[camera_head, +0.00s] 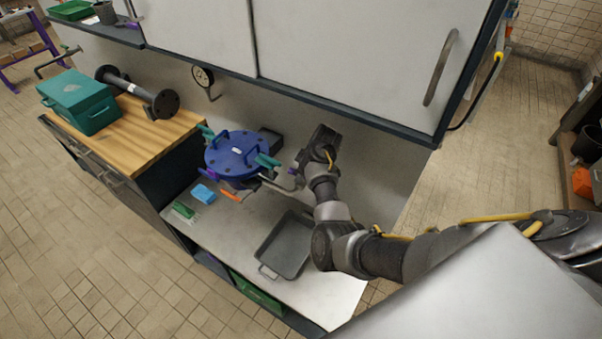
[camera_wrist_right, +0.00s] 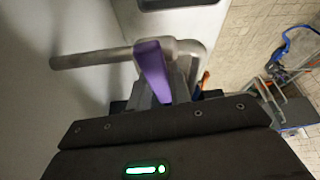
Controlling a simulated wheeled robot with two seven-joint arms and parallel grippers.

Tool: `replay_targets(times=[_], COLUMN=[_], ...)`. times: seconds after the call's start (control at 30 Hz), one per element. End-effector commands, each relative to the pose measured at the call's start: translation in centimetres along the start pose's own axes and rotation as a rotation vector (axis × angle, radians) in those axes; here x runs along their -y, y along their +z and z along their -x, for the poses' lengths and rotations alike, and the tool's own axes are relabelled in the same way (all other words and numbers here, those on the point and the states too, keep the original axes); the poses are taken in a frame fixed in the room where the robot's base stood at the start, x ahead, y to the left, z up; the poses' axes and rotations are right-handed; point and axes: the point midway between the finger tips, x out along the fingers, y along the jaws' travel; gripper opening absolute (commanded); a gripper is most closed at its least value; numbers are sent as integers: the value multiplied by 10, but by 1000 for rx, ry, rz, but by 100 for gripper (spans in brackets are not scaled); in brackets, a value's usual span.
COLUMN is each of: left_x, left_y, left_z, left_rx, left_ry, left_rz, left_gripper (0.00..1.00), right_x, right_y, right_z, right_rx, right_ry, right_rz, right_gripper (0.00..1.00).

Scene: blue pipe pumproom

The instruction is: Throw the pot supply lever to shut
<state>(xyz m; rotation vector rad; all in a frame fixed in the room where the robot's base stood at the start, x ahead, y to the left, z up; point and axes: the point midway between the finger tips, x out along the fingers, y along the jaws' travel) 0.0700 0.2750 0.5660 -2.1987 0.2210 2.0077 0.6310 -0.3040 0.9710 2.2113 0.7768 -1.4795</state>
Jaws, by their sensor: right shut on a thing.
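The pot supply lever, a purple handle (camera_wrist_right: 152,68), stands between the fingers of my right gripper (camera_wrist_right: 163,88) in the right wrist view. The fingers are shut on it, and they hide its lower part. Behind the lever runs a bare metal pipe (camera_wrist_right: 95,58) with a bend at its right end. In the head view a small bit of purple shows beside my right gripper (camera_head: 300,165), just right of the blue-lidded pot (camera_head: 237,153). The gripper hides most of the lever there. My left gripper is not in view.
A grey tray (camera_head: 287,246) lies on the counter in front of my right arm. A light-blue block (camera_head: 203,194), a green brush (camera_head: 184,210) and an orange item (camera_head: 231,196) lie before the pot. White cabinets (camera_head: 345,50) hang above. A teal box (camera_head: 82,102) stands at left.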

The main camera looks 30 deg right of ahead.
Motion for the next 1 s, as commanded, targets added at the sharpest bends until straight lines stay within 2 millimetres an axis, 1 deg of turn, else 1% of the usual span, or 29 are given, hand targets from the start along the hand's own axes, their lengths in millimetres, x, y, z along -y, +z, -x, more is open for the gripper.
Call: replay_targets(times=[0.2, 0.4, 0.87, 0.9, 1.0], left_x=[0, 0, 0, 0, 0], left_y=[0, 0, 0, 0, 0], left_z=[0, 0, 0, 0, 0], left_rx=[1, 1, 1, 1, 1], left_ry=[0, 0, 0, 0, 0], left_rz=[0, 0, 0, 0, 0], left_gripper=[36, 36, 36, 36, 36], right_x=[-2, -2, -2, -2, -2], right_y=[0, 0, 0, 0, 0], right_z=[1, 1, 1, 1, 1], right_rx=[-1, -1, -1, -1, -1], right_ry=[47, 65, 72, 72, 71], right_rz=[-101, -151, -167, -166, -165], right_gripper=[0, 0, 0, 23, 36])
